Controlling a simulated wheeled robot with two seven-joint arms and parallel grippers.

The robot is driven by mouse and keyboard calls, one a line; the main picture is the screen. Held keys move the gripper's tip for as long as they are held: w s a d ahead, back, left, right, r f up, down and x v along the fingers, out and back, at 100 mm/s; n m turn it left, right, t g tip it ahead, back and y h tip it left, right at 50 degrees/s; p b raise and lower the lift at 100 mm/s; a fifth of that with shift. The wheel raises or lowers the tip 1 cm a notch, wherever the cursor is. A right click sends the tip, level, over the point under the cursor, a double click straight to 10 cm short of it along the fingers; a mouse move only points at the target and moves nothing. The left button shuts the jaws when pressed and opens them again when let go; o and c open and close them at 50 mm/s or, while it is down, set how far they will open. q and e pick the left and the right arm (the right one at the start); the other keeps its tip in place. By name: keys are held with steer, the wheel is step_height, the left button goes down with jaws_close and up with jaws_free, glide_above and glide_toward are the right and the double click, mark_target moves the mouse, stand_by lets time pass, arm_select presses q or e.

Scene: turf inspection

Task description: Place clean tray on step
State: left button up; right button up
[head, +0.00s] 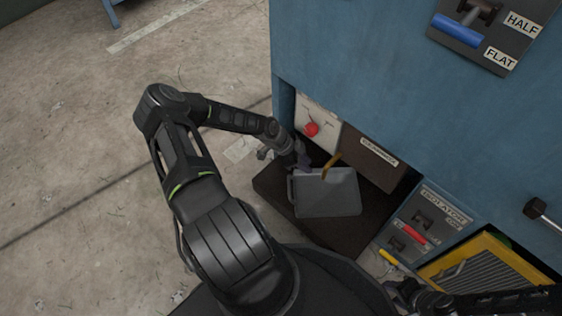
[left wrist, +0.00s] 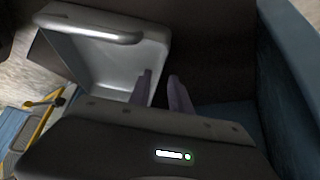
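A grey tray (head: 328,195) with a raised rim and a handle rests on the dark brown step (head: 270,190) in the head view. In the left wrist view the tray (left wrist: 110,62) lies at the upper left, its light handle along the far edge. My left gripper (head: 300,163) is at the tray's upper left corner. In the left wrist view its two fingers (left wrist: 162,88) are apart with nothing seen between them; one overlaps the tray's edge. My right gripper (head: 405,290) is low at the right, dark and partly cut off, its fingers unclear.
A blue cabinet (head: 400,90) stands behind the step. A white panel with a red knob (head: 311,129) and a brown labelled box (head: 375,160) are in its recess. An isolator panel (head: 425,225) and yellow-framed grille (head: 480,275) are at the right. Open floor (head: 80,150) lies left.

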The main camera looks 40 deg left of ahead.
arm_select(q)
steer(key=s+a+p, duration=0.1)
steer(key=s+a, duration=0.5)
steer(key=shift+s+a, duration=0.3)
steer(key=shift+s, duration=0.05)
stand_by(0.6)
